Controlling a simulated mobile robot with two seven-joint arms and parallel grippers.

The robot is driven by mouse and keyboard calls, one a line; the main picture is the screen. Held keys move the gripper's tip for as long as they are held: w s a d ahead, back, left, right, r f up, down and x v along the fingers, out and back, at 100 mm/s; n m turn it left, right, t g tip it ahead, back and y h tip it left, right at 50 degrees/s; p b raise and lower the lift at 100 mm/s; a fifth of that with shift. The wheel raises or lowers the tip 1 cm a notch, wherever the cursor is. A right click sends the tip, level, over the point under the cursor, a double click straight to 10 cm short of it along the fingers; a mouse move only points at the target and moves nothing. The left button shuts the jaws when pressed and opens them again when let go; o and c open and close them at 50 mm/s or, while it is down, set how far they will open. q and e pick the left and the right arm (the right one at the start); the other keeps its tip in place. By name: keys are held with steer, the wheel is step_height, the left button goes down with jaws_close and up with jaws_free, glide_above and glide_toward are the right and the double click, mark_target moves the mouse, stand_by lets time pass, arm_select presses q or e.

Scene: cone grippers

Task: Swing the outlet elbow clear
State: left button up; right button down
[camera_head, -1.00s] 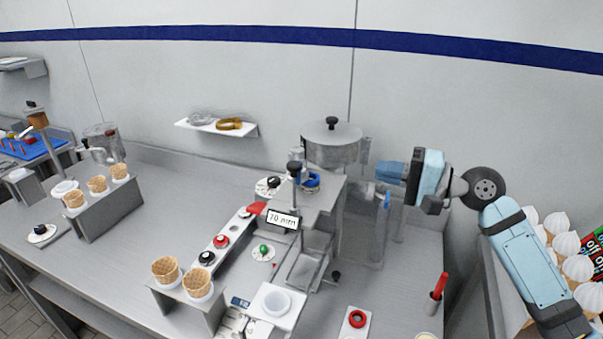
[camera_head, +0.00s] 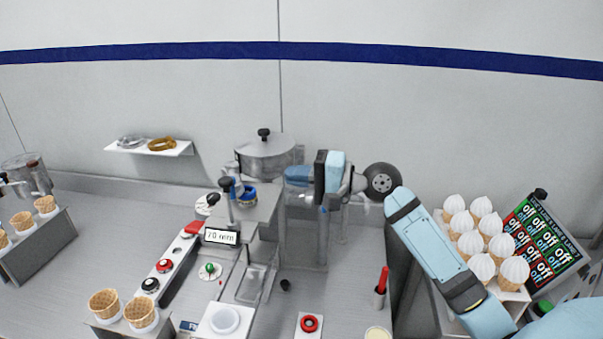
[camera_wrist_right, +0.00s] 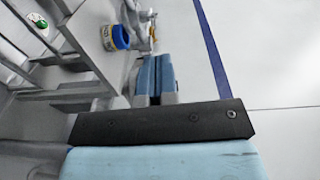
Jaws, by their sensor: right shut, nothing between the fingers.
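My right gripper (camera_head: 287,175) reaches in from the right, beside the metal hopper (camera_head: 265,158) of the filling machine. Its blue fingers are shut with nothing between them; they also show in the right wrist view (camera_wrist_right: 153,62). In the wrist view a shiny metal fitting (camera_wrist_right: 151,32), perhaps the outlet elbow, lies just beyond the fingertips. I cannot tell whether they touch. A blue collar (camera_wrist_right: 121,37) with a brass-coloured part sits left of it; it also shows in the head view (camera_head: 246,197). My left gripper is out of view.
The machine's 70 mm display (camera_head: 221,236) faces forward. Cones (camera_head: 104,303) stand at the front left. White-topped cones (camera_head: 482,268) and an "off" panel (camera_head: 545,245) are at the right. A red-handled tool (camera_head: 382,282) stands upright in a holder. A wall shelf (camera_head: 150,148) is at the left.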

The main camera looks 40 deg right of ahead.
steer(key=x, duration=0.3)
steer(key=p+x, duration=0.1)
steer(key=x, duration=0.2)
steer(key=shift+r, duration=0.25)
steer(key=a, duration=0.2)
steer(key=a+p, duration=0.1)
steer(key=shift+w+a+f, duration=0.1)
steer(key=shift+a+f, duration=0.1)
steer(key=shift+a, duration=0.15)
steer(key=shift+a+f, duration=0.1)
steer(key=shift+w+a+p, duration=0.2)
steer(key=shift+a+p, duration=0.35)
steer(key=shift+p, duration=0.3)
steer(key=shift+w+a, duration=0.1)
steer(key=shift+a, duration=0.2)
